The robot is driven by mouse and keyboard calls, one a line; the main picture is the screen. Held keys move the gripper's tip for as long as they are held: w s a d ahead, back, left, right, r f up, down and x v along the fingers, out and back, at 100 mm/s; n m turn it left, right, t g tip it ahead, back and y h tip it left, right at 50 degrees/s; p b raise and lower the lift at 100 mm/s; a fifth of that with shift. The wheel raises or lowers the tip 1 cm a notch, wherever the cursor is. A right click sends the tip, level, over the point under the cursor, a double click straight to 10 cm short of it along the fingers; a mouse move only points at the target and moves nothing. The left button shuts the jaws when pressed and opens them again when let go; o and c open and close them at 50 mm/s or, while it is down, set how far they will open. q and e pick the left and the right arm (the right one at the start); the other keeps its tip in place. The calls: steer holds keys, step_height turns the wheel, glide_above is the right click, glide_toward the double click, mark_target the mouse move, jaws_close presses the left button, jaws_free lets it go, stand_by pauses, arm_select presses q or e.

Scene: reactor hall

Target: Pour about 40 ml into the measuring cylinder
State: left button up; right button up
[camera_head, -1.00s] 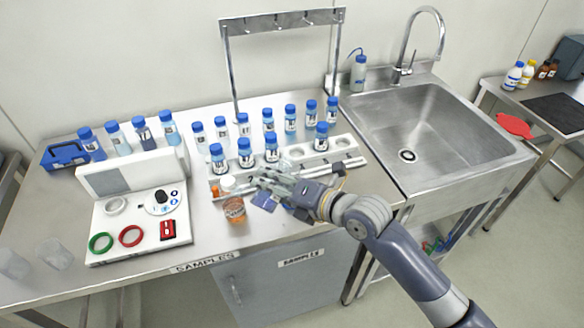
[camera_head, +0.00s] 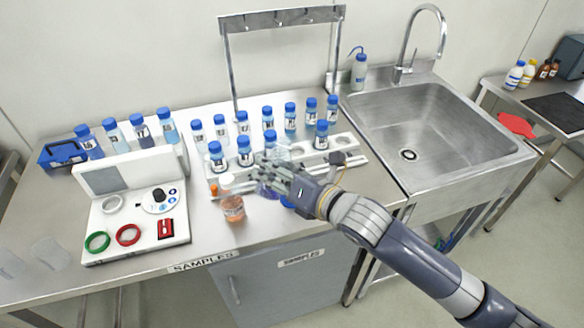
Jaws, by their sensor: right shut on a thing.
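My right gripper (camera_head: 268,177) is over the front of the bottle rack, its fingers pointing left. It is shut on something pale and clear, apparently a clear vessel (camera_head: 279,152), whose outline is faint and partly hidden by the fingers. I cannot tell its fill level or whether it is the measuring cylinder. A small jar with orange contents (camera_head: 233,210) stands at the bench front, left of and below the gripper. Two translucent cups stand at the left bench end, one of them here (camera_head: 48,254). My left gripper is not in view.
Several blue-capped bottles (camera_head: 217,162) stand in and behind the rack (camera_head: 345,143). A white instrument (camera_head: 135,222) with green and red rings is to the left. A metal hook frame (camera_head: 282,18) rises behind. The sink (camera_head: 430,125) is to the right.

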steer(key=shift+s+a+f+n+t+b, duration=0.2)
steer(key=shift+f+n+t+b, duration=0.3)
steer(key=shift+n+b, duration=0.35)
steer(key=f+n+b, duration=0.1)
steer(key=f+b, duration=0.2)
steer(key=f+n+b, duration=0.1)
steer(key=f+b, duration=0.2)
steer(key=f+n+t+b, duration=0.1)
steer(key=f+b, duration=0.2)
steer(key=shift+s, duration=0.25)
steer(key=shift+s+a+f+n+t+b, duration=0.15)
steer(key=shift+n+t+b, duration=0.35)
steer(key=shift+n+b, duration=0.35)
